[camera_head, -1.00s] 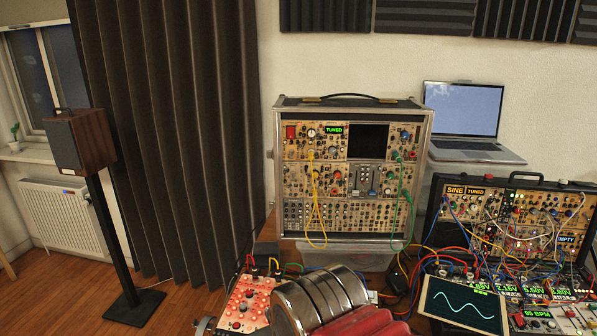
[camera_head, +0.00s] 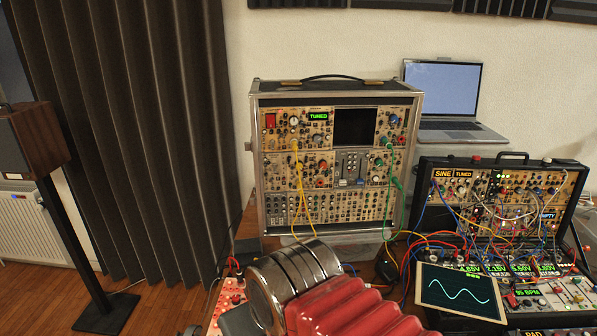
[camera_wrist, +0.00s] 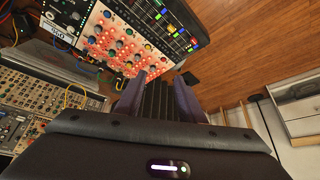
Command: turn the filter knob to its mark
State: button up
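No knob is readable as the filter knob, and I cannot make out its mark. A red-lit panel with several coloured knobs (camera_wrist: 118,45) lies ahead of my gripper in the wrist view. In the head view only an edge of this panel (camera_head: 232,297) shows; my arm hides the rest. A tall synth case (camera_head: 257,190) with small knobs and a TUNED display stands upright behind. An open case (camera_head: 428,180) with SINE and TUNED displays is at the right. My gripper (camera_wrist: 158,84) has its two fingers apart, with nothing seen held between them.
A laptop (camera_head: 442,90) stands at the back right. A screen with a sine wave (camera_head: 458,292) and many loose cables lie front right. A speaker on a stand (camera_head: 35,138) is at the left. In the wrist view, wooden floor (camera_wrist: 235,50) is open at the right.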

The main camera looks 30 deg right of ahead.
jog(key=w+d+m+t+h, duration=0.1)
jog(key=w+d+m+t, duration=0.3)
jog(key=w, duration=0.6)
jog(key=m+t+h, duration=0.5)
jog(key=t+h, duration=0.1)
jog(key=h, duration=0.1)
send_near(299, 167)
jog(key=v, duration=0.5)
jog(key=shift+s+a+f, duration=0.15)
jog(key=shift+s+f, duration=0.2)
jog(key=shift+r+x, duration=0.15)
jog(key=shift+x, duration=3.3)
jog(key=shift+r+x, duration=0.15)
jog(key=shift+x, duration=3.35)
jog(key=shift+c, duration=0.7)
